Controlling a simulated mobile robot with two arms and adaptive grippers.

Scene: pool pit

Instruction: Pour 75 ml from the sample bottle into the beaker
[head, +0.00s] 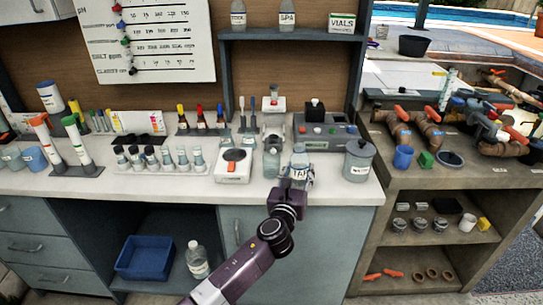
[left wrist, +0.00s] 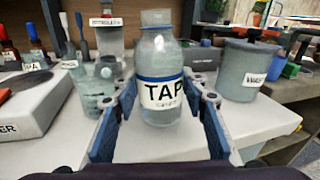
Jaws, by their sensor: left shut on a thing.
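The sample bottle, clear with a blue band and a white label reading TAP, stands upright between my left gripper's fingers; it shows in the head view (head: 299,161) and the left wrist view (left wrist: 160,62). My left gripper (head: 298,180) is shut on it, with a finger on each side in the left wrist view (left wrist: 158,115). I cannot tell whether the bottle's base touches the counter. A clear beaker (head: 271,160) is just left of the bottle, apart from the gripper; it also shows in the left wrist view (left wrist: 101,88). My right gripper is out of view.
A lidded waste container (head: 358,160) stands right of the bottle. A white scale (head: 235,166) is left of the beaker, beyond it a row of small bottles (head: 160,160). A grey instrument (head: 327,133) stands behind. The counter's front strip (head: 200,190) is clear.

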